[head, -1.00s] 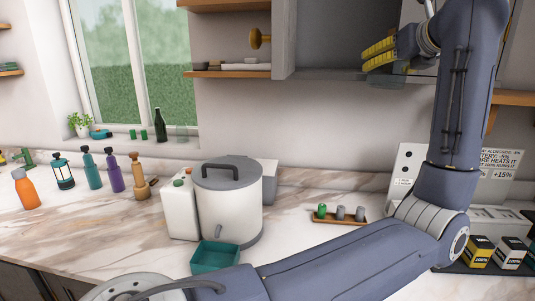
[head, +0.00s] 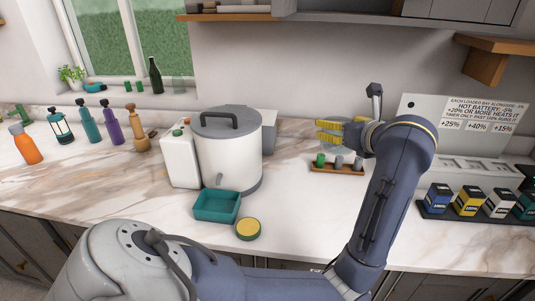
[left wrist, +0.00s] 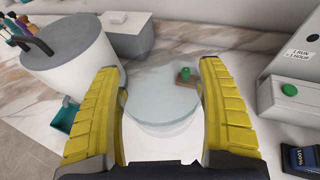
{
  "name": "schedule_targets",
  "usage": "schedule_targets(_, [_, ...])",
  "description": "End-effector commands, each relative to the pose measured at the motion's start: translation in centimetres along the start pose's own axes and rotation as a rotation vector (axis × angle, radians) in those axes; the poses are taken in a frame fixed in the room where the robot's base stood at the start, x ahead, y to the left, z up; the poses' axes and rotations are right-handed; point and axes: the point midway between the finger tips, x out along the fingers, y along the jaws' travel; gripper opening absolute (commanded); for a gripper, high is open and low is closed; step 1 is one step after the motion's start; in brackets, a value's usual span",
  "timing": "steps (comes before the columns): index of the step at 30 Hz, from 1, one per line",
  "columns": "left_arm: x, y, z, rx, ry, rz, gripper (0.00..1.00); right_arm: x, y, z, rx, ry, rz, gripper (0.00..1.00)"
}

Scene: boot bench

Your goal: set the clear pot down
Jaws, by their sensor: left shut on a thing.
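The clear pot (left wrist: 163,92) is a round, see-through vessel. It shows in the left wrist view between the yellow fingers of my left gripper (left wrist: 160,105), which is shut on it. In the head view my left gripper (head: 340,132) is low over the marble counter (head: 290,205), just behind the small wooden tray (head: 350,171). The pot is hard to make out there. I cannot tell whether its base touches the counter. My right gripper is not in view.
A large white urn (head: 230,155) with a grey lid stands left of the gripper. A teal tray (head: 216,206) and a yellow-topped tin (head: 248,229) lie in front. A sign panel (head: 465,125) and several labelled blocks (head: 468,202) stand right. Counter between is clear.

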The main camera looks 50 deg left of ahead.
Motion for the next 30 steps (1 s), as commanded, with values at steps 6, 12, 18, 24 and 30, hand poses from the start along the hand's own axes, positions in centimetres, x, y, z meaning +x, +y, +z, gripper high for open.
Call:
schedule_targets(6, [-0.3,1.6,-3.4,-0.003,0.006,-0.003,0.41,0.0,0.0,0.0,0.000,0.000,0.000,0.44])
schedule_targets(12, [-0.3,2.3,-5.0,-0.004,0.008,-0.003,0.41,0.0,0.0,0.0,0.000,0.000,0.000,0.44])
schedule_targets(18, [0.8,2.5,-8.3,0.000,0.007,0.000,0.41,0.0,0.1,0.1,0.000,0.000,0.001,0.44])
schedule_targets(24, [2.3,2.4,-12.6,0.000,0.006,-0.001,0.41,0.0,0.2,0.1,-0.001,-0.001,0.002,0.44])
schedule_targets(30, [3.6,2.4,-16.4,-0.001,0.006,-0.002,0.41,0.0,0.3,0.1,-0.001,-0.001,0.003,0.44])
